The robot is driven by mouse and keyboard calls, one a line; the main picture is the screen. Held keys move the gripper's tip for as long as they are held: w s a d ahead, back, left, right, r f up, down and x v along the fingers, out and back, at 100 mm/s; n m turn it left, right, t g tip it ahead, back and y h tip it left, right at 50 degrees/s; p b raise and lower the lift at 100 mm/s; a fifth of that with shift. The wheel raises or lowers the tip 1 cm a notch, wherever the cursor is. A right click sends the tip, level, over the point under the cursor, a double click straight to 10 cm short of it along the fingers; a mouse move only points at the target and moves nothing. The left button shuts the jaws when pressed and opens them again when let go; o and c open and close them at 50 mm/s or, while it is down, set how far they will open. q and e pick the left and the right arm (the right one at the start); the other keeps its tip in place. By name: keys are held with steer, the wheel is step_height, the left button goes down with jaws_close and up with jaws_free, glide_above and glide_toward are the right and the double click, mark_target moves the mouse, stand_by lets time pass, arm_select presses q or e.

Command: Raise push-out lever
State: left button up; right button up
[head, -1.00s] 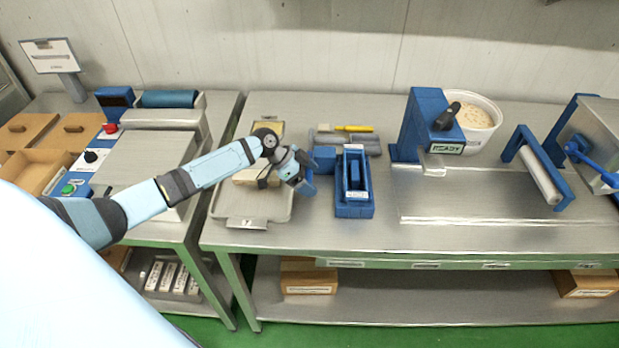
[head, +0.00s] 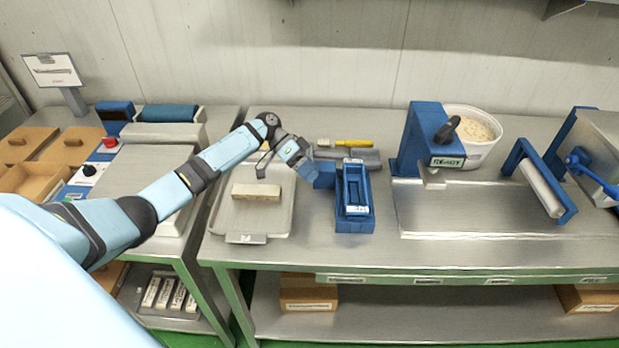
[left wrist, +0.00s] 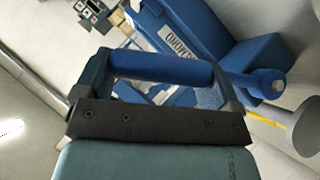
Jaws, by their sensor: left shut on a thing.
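The blue push-out device (head: 355,217) stands on the steel table, an open-topped long box with a white label at its front. A blue block (head: 324,174) sits at its left side. My left gripper (head: 303,166) is beside that block, close to it or touching. In the left wrist view, a blue round bar (left wrist: 160,68) lies across between my fingers, and the gripper is shut on it. I take it for the push-out lever's handle. Behind it, the device body with its label (left wrist: 175,40) shows, and a blue rod with a knob (left wrist: 264,84). My right gripper is out of view.
A metal tray (head: 230,219) with a cream bar (head: 256,191) lies left of the device. A yellow-handled tool (head: 352,143) and a grey piece lie behind. A blue stand marked READY (head: 424,135) and a white tub (head: 490,152) stand right.

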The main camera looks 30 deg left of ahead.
arm_select(q)
steer(key=shift+w+a+r, duration=0.1)
steer(key=shift+w+r, duration=0.05)
steer(key=shift+r, duration=0.1)
stand_by(0.3)
steer(key=o, duration=1)
steer(key=shift+a, duration=0.1)
steer(key=b+v, duration=0.3)
steer(key=v, duration=1)
steer(key=shift+a, duration=0.35)
steer(key=shift+w, duration=0.15)
